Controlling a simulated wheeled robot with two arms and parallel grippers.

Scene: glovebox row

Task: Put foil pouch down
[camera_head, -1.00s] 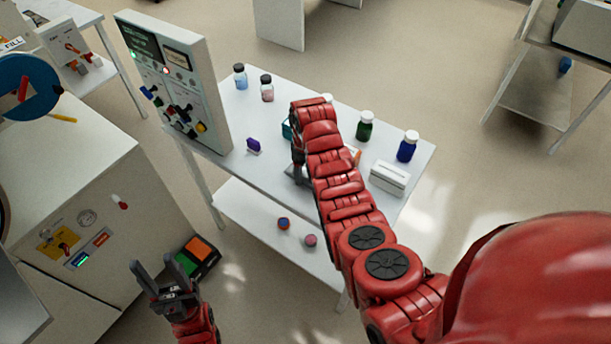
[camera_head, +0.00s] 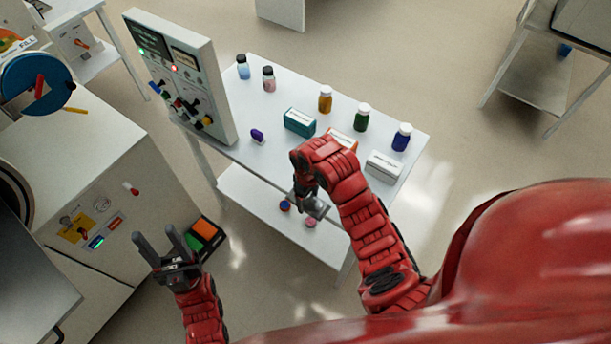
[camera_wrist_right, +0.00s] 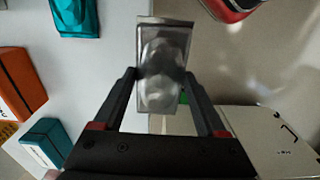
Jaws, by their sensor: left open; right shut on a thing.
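The foil pouch (camera_wrist_right: 163,50) is silver and shiny. In the right wrist view it sits between the two fingers of my right gripper (camera_wrist_right: 161,76), which is shut on it. In the head view the right gripper (camera_head: 306,195) is at the table's near edge, and the pouch (camera_head: 316,208) shows as a grey patch beside it. Most of the gripper is hidden by my red wrist. My left gripper (camera_head: 155,233) is open and empty, low at the left, away from the table.
The white table (camera_head: 215,155) carries a teal box (camera_head: 299,121), a white box (camera_head: 384,166), a purple item (camera_head: 257,135) and several bottles along its far side. A control panel (camera_head: 182,75) stands at its left end. A lower shelf (camera_head: 245,205) holds small round items.

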